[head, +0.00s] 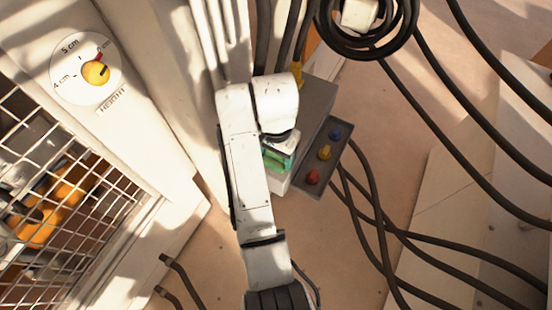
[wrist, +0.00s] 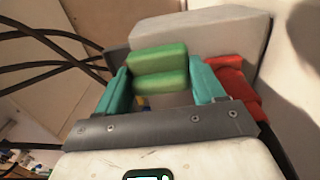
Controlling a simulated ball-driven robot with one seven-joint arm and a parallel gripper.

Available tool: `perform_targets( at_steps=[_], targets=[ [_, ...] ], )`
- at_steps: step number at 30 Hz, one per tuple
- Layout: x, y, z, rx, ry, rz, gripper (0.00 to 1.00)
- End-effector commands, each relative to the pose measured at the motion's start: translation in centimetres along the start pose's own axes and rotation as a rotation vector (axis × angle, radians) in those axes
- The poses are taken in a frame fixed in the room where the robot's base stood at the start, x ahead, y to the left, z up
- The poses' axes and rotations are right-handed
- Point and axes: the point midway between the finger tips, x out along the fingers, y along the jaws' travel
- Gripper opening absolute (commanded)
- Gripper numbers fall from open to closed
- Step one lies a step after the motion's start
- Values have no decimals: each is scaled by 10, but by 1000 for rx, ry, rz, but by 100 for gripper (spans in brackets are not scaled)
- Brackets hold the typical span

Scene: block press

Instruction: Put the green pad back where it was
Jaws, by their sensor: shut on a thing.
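The green pad (wrist: 160,81) is between the two teal fingers of my gripper (wrist: 162,70) in the wrist view. It shows as two green bands, one above the other; I cannot tell whether these are one piece or two. My gripper is shut on it. In the head view the green pad (head: 275,166) shows only in part beside my white arm, at the near end of a grey box. My gripper (head: 279,151) is mostly hidden there by my arm. I cannot tell whether the pad touches a surface below.
The grey box (head: 316,98) stands beside a panel (head: 313,191) with blue, yellow and red knobs. Black cables run at the right and top. A white housing with a height dial (head: 85,68) and a wire-mesh window stands left. A red part (wrist: 233,80) is close to the right finger.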

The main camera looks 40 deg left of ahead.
Motion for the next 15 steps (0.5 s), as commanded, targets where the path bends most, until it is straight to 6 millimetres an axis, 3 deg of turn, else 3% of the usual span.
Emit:
perform_targets(
  at_steps=[6,15],
  targets=[
    [26,0,0,0,-2,2,44],
    [31,0,-1,0,1,-1,44]
  ],
)
